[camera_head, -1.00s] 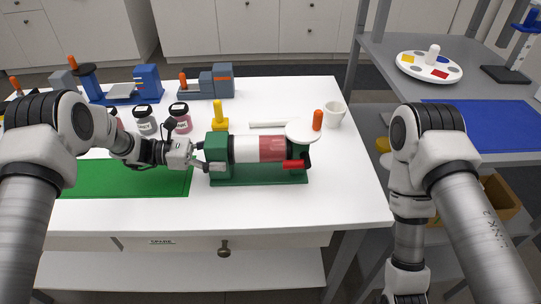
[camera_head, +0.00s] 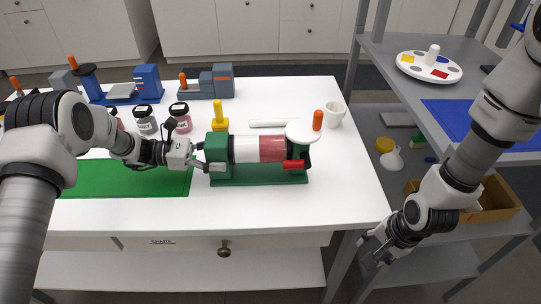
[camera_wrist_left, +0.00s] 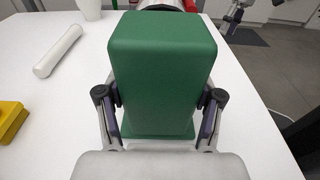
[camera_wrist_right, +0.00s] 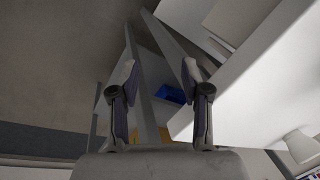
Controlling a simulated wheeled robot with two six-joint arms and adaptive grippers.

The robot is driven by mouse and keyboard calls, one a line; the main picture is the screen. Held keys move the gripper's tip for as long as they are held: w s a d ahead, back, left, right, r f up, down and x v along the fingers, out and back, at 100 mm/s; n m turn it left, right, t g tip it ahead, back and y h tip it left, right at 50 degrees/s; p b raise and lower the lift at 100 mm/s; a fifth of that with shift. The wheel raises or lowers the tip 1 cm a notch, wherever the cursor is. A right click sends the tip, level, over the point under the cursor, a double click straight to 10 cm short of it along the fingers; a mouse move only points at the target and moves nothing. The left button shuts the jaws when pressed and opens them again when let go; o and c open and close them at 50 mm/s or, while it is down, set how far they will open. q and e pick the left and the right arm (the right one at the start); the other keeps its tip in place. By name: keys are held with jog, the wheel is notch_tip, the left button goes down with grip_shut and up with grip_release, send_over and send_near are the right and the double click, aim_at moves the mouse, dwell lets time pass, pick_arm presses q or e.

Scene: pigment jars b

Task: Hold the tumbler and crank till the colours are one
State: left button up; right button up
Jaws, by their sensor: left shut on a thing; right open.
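The tumbler (camera_head: 259,149) lies level between green end supports on a green base (camera_head: 258,177) on the white table. Its drum shows white and red bands that are separate. A white disc with an orange knob (camera_head: 318,120) is at its right end, with a red part (camera_head: 296,164) below. My left gripper (camera_head: 205,156) is shut on the tumbler's left green end block, which also fills the middle of the left wrist view (camera_wrist_left: 160,75). My right gripper (camera_head: 375,247) is open and empty, low beyond the table's front right corner.
A green mat (camera_head: 125,180) lies left. A grey shelf (camera_head: 400,60) with a white palette (camera_head: 430,67) is at right.

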jog(key=w+r+m, duration=0.3)
jog(key=r+m, duration=0.1)
jog(key=r, duration=0.5)
jog(key=g+y, duration=0.3)
send_near(317, 129)
jog(key=a, duration=0.3)
jog(key=shift+w+a+r, duration=0.1)
jog(key=shift+a+r, duration=0.05)
jog(key=shift+a, duration=0.1)
jog(key=shift+f, duration=3.45)
jog(key=shift+m, duration=0.3)
grip_shut()
